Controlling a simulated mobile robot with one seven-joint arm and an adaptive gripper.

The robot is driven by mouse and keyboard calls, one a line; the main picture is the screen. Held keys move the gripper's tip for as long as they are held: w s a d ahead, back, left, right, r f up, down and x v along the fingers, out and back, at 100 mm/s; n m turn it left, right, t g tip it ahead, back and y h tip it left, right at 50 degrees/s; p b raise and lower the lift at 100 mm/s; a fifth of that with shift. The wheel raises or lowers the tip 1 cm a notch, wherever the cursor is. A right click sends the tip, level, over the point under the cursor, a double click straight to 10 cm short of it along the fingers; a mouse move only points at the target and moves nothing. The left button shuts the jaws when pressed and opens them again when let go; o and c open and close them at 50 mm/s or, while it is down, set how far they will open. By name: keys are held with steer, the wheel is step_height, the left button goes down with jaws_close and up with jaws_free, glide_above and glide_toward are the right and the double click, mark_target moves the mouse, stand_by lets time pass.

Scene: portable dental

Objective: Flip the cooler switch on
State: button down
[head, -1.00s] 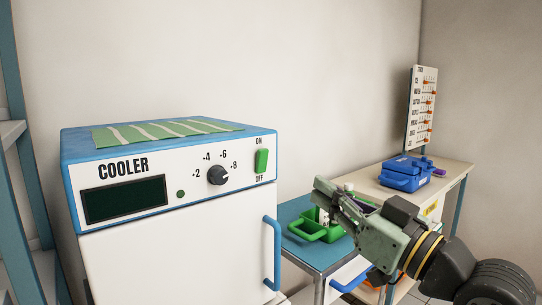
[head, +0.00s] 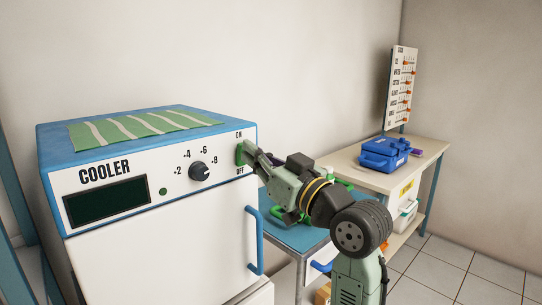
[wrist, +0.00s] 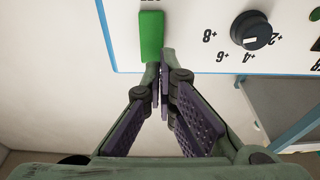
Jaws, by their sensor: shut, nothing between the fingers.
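The white and blue cooler (head: 150,231) stands at left in the head view. Its green rocker switch (head: 240,154) sits at the right of the front panel, between the ON and OFF labels. My gripper (head: 248,149) is shut and empty, with its tips at the switch's upper, ON end. The wrist view is upside down; there the switch (wrist: 151,37) shows just beyond the fingertips (wrist: 165,57). I cannot tell whether they touch it. The fingers partly hide the switch in the head view, and its tilt is unclear.
The dial (head: 200,171) and dark display (head: 107,201) are left of the switch. The blue door handle (head: 254,240) sticks out below. A blue-topped table (head: 296,238) stands to the right, with a bench (head: 430,148) bearing a blue case (head: 384,153) behind it.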

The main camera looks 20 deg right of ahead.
steer(key=shift+w+a+r, duration=0.1)
steer(key=shift+w+a, duration=0.05)
steer(key=shift+w, duration=0.3)
steer(key=shift+w+a+r, duration=0.15)
steer(key=shift+w+r, duration=0.1)
steer(key=shift+w, duration=0.1)
